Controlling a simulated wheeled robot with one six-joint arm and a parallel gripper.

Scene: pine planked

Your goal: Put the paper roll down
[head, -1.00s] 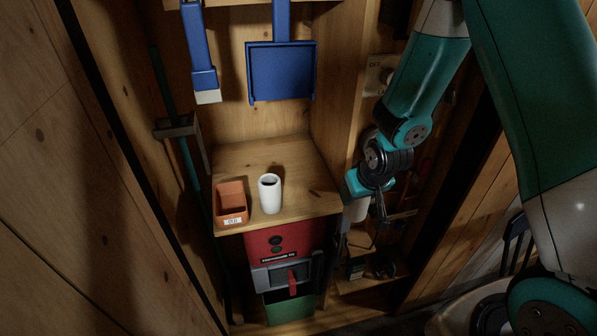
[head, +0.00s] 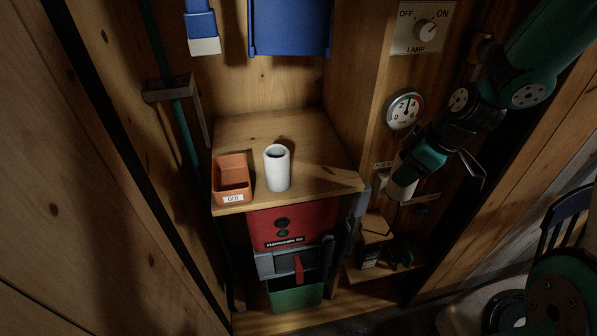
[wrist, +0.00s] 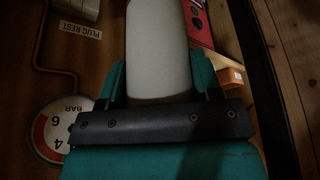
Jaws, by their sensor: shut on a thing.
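The paper roll (wrist: 158,45) is white and fills the top middle of the wrist view. My gripper (wrist: 158,88) is shut on it, with a teal finger on each side. In the head view my gripper (head: 418,163) is at the right, in front of the gauge wall, and the pale end of the roll (head: 402,188) shows below it. The roll is well to the right of the wooden shelf top. A second white hollow cylinder (head: 277,168) stands upright on that shelf (head: 310,140); I cannot tell if it is a roll or a cup.
An orange tray labelled OLD (head: 232,178) stands at the shelf's left. Shelf behind and right of the cylinder is clear. A red machine (head: 290,225) and green bin (head: 296,293) are below. A gauge (head: 404,109) and lamp switch (head: 424,29) are on the wall nearby.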

